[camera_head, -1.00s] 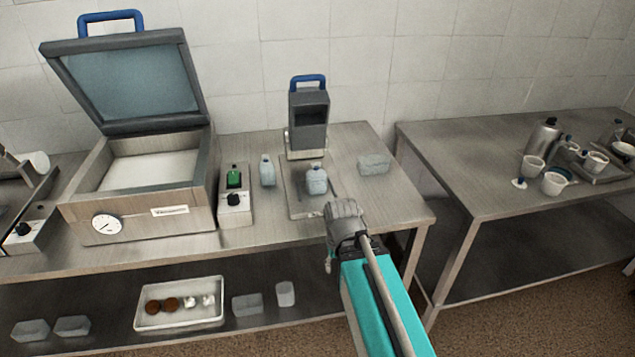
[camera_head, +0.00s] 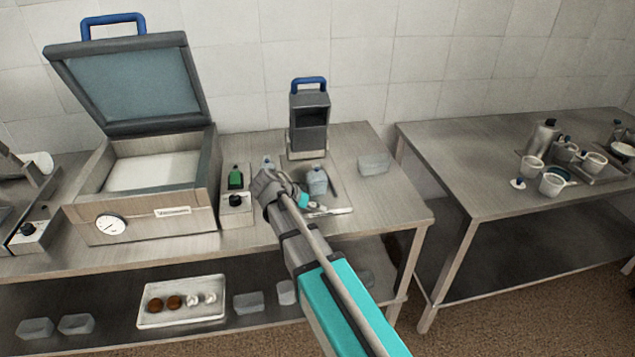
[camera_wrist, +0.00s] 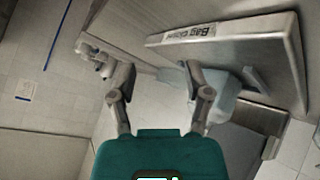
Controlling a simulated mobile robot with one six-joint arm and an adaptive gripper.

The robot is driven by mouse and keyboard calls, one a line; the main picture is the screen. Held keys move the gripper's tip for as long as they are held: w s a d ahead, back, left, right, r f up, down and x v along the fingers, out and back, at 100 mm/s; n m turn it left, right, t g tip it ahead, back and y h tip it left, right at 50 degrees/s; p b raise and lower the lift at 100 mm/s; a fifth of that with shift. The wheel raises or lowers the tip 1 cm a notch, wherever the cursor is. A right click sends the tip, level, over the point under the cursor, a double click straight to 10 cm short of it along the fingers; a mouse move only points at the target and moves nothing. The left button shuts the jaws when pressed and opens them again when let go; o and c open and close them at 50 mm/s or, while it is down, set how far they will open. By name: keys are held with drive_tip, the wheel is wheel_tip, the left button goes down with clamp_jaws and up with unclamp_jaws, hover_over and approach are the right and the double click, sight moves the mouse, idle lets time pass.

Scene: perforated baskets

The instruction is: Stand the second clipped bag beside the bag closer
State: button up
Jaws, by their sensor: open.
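The bag closer (camera_head: 310,120) is a dark grey unit with a blue handle, on a flat plate at the back of the middle bench. Its lettered plate edge (camera_wrist: 190,34) shows in the wrist view. One pale blue-grey clipped bag (camera_head: 317,182) stands in front of the closer, over its plate. Another clipped bag (camera_head: 267,161) stands left of the closer, mostly hidden by my wrist. My gripper (camera_head: 328,209) is open and empty, pointing right just in front of the first bag. In the wrist view my gripper (camera_wrist: 160,70) has a pale bag (camera_wrist: 228,98) beyond its right finger.
A large open-lidded machine (camera_head: 145,185) and a control box with a green switch (camera_head: 236,178) stand at left. A grey block (camera_head: 374,164) lies right of the closer. The right bench (camera_head: 480,180) holds cups and a kettle. A white tray (camera_head: 180,302) sits below.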

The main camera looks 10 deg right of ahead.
drive_tip(key=w+a+r+m+t+h, duration=0.3)
drive_tip(key=w+a+r+m+h, duration=0.1)
drive_tip(key=w+a+r, duration=0.4)
drive_tip(key=shift+a+m+h, duration=0.3)
drive_tip(key=shift+a+m, duration=0.1)
drive_tip(key=shift+m, duration=0.1)
drive_tip(key=shift+d, duration=0.1)
drive_tip(key=b, duration=0.2)
approach(317, 174)
drive_tip(key=w+d, duration=0.1)
drive_tip(key=d, duration=0.2)
drive_tip(key=shift+w+r, duration=0.1)
drive_tip(key=shift+w, duration=0.3)
drive_tip(key=shift+w+d, duration=0.3)
drive_tip(key=shift+d, duration=0.4)
drive_tip(key=shift+f+b+x, duration=0.25)
drive_tip(key=shift+b+x, duration=0.5)
drive_tip(key=shift+x, duration=1.2)
drive_tip(key=shift+w+d+f, duration=0.15)
drive_tip(key=shift+w+d, duration=0.2)
drive_tip(key=shift+d, duration=0.2)
